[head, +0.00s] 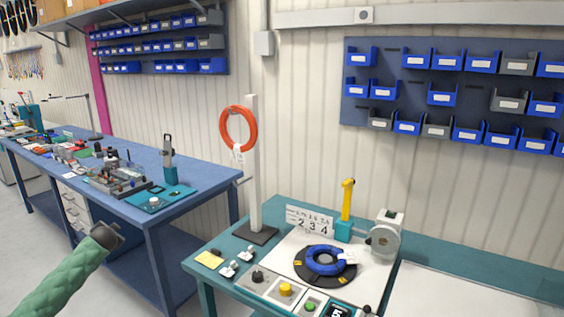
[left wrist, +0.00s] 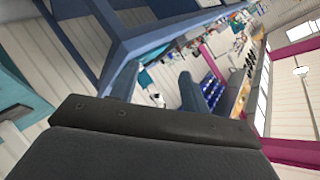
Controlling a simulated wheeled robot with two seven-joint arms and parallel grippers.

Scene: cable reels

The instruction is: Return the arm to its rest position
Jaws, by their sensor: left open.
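My left arm comes in from the lower left of the head view as a green sleeve. Its dark left gripper (head: 106,235) is in front of the blue bench's near side, apart from the teal table and holding nothing that I can see. In the left wrist view a broad dark grey part of the gripper (left wrist: 150,125) fills the bottom, with the tilted room behind it. A blue cable coil (head: 326,260) lies on a black round plate on the teal table. An orange cable coil (head: 238,128) hangs on a white post (head: 254,170). My right gripper is not in view.
The teal table (head: 205,262) also carries a yellow-handled device (head: 346,205), a grey reel device (head: 386,235), a number card (head: 309,220) and buttons. The blue bench (head: 205,172) at left is crowded. Blue bins (head: 441,95) hang on the wall. Floor at far left is open.

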